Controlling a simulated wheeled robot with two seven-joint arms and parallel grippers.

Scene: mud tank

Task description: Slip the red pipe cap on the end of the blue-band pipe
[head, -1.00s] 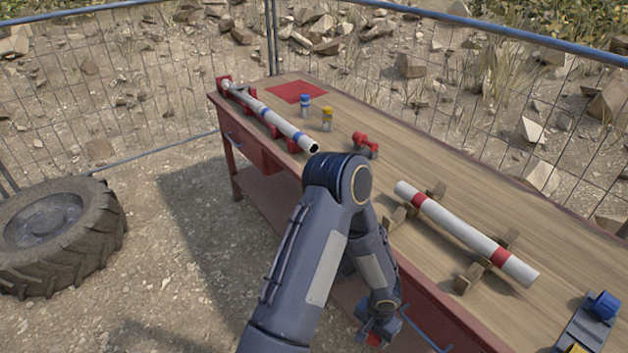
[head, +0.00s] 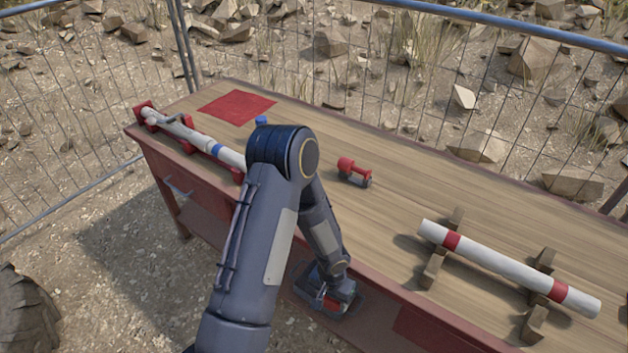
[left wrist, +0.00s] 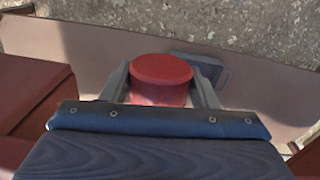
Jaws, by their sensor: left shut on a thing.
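In the left wrist view, the red pipe cap (left wrist: 161,82) sits between the two grey fingers of my left gripper (left wrist: 163,74), which is shut on it. In the head view, this gripper (head: 328,297) is low, by the front edge of the table, with a bit of red showing at it. The blue-band pipe (head: 230,157) lies in red holders at the far left of the table, apart from the gripper. My left arm hides its near end. My right gripper is not in view.
A white pipe with red bands (head: 497,265) rests on wooden supports on the right of the table (head: 400,190). A red tool-like object (head: 354,171) lies at mid-table. A red mat (head: 237,106) is at the back left. A blue-topped object (head: 261,121) is mostly hidden by my arm.

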